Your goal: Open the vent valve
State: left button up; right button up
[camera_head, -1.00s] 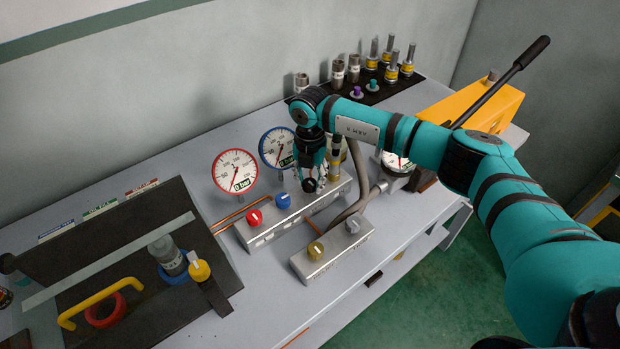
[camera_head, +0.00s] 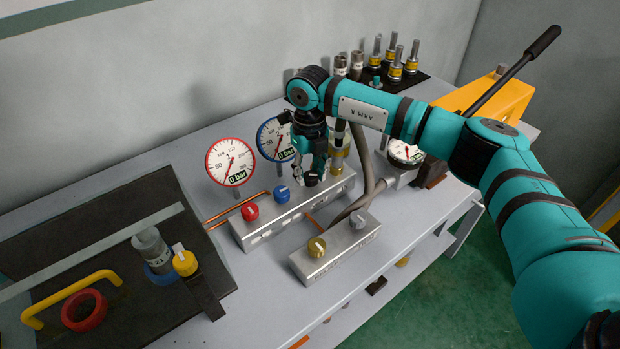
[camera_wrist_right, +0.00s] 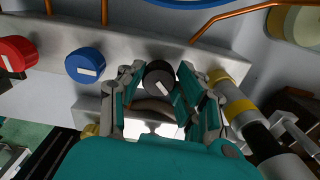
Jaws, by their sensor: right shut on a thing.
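My right gripper (camera_head: 312,172) reaches down over the metal valve block (camera_head: 262,228). In the right wrist view its fingers (camera_wrist_right: 160,95) are shut on a black knob (camera_wrist_right: 159,78), one on each side. The knob's pale marker line lies aslant. The black knob (camera_head: 311,180) shows only in part under the gripper in the head view. A red knob (camera_head: 250,212) and a blue knob (camera_head: 282,194) sit in the same row. I cannot read a vent label on the block. My left gripper is in no view.
A front block (camera_head: 318,264) carries a yellow knob (camera_head: 317,247) and a grey knob (camera_head: 358,219). The red-rimmed gauge (camera_head: 231,162) and blue-rimmed gauge (camera_head: 268,146) stand behind, the red one reading 0 bar. Hoses (camera_head: 362,160) run close by my right gripper.

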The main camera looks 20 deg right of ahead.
aim_at(309, 174)
jog(key=n+b, duration=0.2)
jog(key=n, duration=0.2)
jog(key=shift+b, duration=0.4)
jog(key=shift+a+n+b, duration=0.1)
jog(key=shift+n+b, duration=0.6)
jog(key=shift+n, duration=0.9)
jog(key=shift+r, duration=0.1)
jog(key=o, duration=1.1)
jog(key=shift+o, duration=0.2)
notch_tip(309, 174, up, 12)
